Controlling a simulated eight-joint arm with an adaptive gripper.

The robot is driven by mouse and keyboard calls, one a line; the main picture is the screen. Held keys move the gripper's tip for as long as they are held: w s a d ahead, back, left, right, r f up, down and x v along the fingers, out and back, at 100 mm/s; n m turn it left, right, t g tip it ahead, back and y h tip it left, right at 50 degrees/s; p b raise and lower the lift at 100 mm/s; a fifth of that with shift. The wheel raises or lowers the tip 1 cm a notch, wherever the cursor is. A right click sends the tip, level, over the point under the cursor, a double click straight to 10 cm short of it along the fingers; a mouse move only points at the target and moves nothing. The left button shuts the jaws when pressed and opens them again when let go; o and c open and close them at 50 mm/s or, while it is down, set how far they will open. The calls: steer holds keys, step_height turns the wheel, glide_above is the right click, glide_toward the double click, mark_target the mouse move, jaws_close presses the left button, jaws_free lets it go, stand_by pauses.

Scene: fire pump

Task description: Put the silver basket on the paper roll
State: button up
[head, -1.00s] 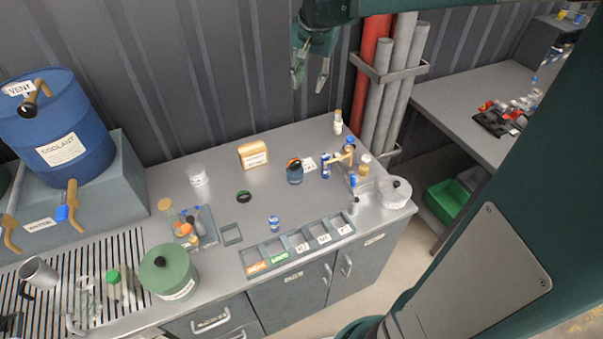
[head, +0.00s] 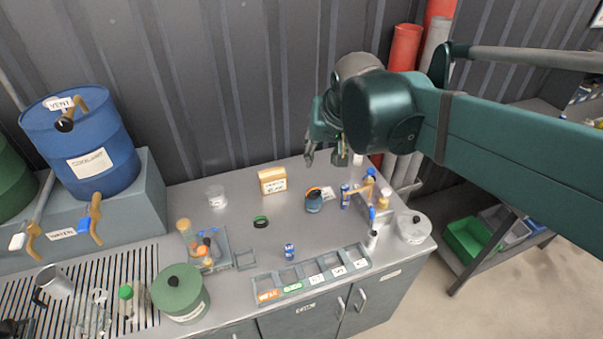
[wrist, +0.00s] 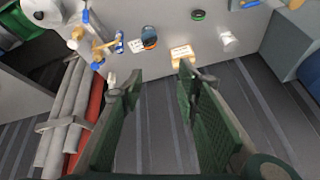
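My gripper (head: 323,152) is above the back of the grey bench in the head view. In the wrist view my gripper (wrist: 149,78) is open, its green fingers wide apart with nothing between them. A small pale, silvery cup-like thing (head: 215,197) stands at the back left of the bench. It also shows in the wrist view (wrist: 228,38), but I cannot tell whether it is the silver basket. A small white upright thing (head: 357,159) stands at the back right, partly hidden by my gripper. I cannot clearly identify a paper roll.
A tan box (head: 272,181), a dark blue round jar (head: 314,201) and a black-green ring (head: 261,222) stand mid-bench. A white lidded pot (head: 412,229) is at right, a green canister (head: 181,293) at left. Labelled bins (head: 313,271) line the front. Red and grey pipes stand behind at right.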

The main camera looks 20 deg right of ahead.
steer(key=s+a+f+n, duration=0.2)
steer(key=s, duration=0.3)
steer(key=s+a+f+n+t, duration=0.1)
steer(key=s+a+f, duration=0.1)
steer(key=s, duration=0.4)
steer(key=shift+a+f+n+t, duration=0.3)
steer(key=shift+a+f+n, duration=0.1)
steer(key=shift+f, duration=0.35)
step_height(320, 180, down, 9)
steer(key=b, duration=0.9)
steer(key=shift+f, duration=0.2)
